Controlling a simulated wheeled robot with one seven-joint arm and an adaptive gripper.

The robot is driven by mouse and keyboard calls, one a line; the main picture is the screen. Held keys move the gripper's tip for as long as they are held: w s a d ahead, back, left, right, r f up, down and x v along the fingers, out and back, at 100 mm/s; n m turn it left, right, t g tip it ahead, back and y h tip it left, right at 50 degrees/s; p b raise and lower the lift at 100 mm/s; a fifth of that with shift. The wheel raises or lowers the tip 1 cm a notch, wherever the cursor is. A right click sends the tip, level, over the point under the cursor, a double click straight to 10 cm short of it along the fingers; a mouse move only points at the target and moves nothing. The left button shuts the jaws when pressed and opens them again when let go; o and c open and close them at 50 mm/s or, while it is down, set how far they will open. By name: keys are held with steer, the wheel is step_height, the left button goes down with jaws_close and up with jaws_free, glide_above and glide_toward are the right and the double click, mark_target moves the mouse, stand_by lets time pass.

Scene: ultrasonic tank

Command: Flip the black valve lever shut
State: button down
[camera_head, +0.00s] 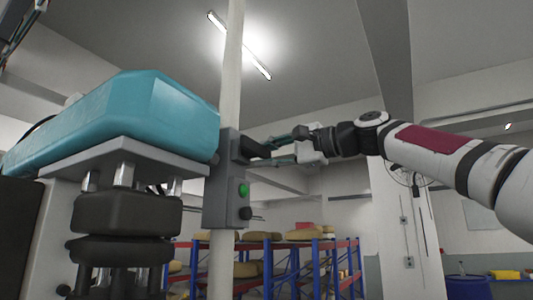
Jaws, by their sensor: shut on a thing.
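The black valve lever (252,147) sticks out to the right from the upper part of a grey box on a pale upright pole. My gripper (272,151) reaches in from the right, with its fingers pointing left. The fingers are shut on the lever, one above and one below its outer end. The fingers partly hide the lever's tip.
The grey box (213,190) also carries a green button (243,190) and a black knob (245,213) below the lever. A large teal-topped machine (150,105) stands close on the left. Blue and orange shelving (317,262) stands behind. Open air surrounds my forearm.

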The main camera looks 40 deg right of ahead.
stand_by(0.4)
steer(key=c, duration=1.4)
jaws_free()
steer(key=shift+f, duration=0.1)
steer(key=shift+o, duration=0.2)
steer(key=v, duration=1.2)
